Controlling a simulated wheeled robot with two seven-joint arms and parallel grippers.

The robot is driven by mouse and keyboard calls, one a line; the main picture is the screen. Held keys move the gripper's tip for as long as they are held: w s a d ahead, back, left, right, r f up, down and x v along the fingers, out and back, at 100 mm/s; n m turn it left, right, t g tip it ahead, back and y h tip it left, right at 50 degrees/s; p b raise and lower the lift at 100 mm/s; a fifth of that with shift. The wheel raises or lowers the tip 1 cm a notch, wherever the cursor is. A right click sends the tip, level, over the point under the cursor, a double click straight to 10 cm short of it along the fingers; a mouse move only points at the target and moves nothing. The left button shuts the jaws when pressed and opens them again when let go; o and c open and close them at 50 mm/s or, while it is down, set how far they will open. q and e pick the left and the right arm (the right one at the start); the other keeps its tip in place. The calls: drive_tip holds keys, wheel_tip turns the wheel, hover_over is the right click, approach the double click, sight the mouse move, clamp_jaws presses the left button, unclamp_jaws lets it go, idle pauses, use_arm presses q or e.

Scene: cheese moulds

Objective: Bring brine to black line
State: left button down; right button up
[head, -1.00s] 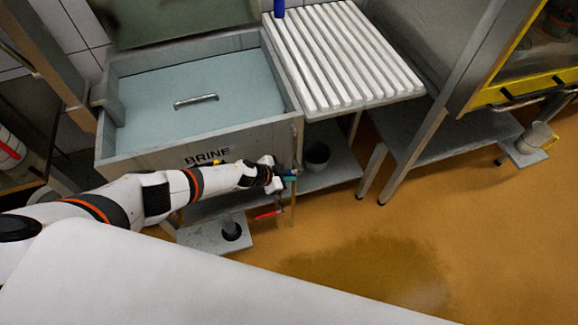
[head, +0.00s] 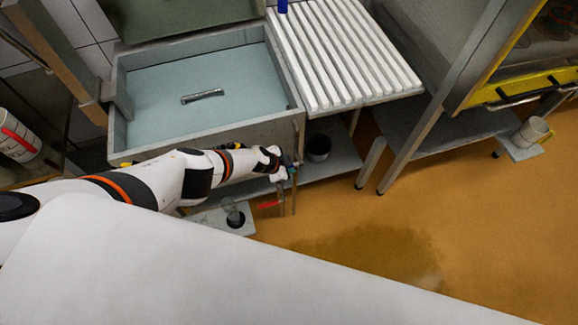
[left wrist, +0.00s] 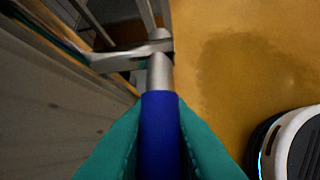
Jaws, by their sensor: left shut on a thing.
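The brine tank (head: 240,132) is a grey open box holding pale blue liquid (head: 150,90), with a metal bar (head: 202,96) in the liquid. I cannot make out a black line. My left gripper (head: 291,170) is at the tank's front right corner, below the rim. In the left wrist view its teal fingers (left wrist: 160,140) are shut on a blue handle (left wrist: 160,120) with a metal shank leading to pipework. A red handle (head: 268,205) hangs just below the gripper in the head view. My arm covers the tank's front label. My right gripper is not in view.
A white slatted rack (head: 345,55) adjoins the tank on the right. A dark pot (head: 318,147) stands on the low shelf under it. A white bucket (head: 531,132) stands at far right. The orange floor is open in front, with a dark wet patch (head: 375,255).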

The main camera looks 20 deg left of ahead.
use_arm(q)
drive_tip(key=c, duration=1.4)
unclamp_jaws()
drive_tip(key=shift+s+d+r, duration=0.1)
drive_tip(key=shift+o, duration=0.2)
drive_tip(key=shift+a+r+p, duration=0.2)
drive_tip(key=shift+r+p, duration=0.15)
drive_tip(key=shift+p, duration=0.1)
drive_tip(key=p+v, duration=1)
drive_tip(key=v, duration=0.1)
drive_tip(key=shift+s, duration=0.3)
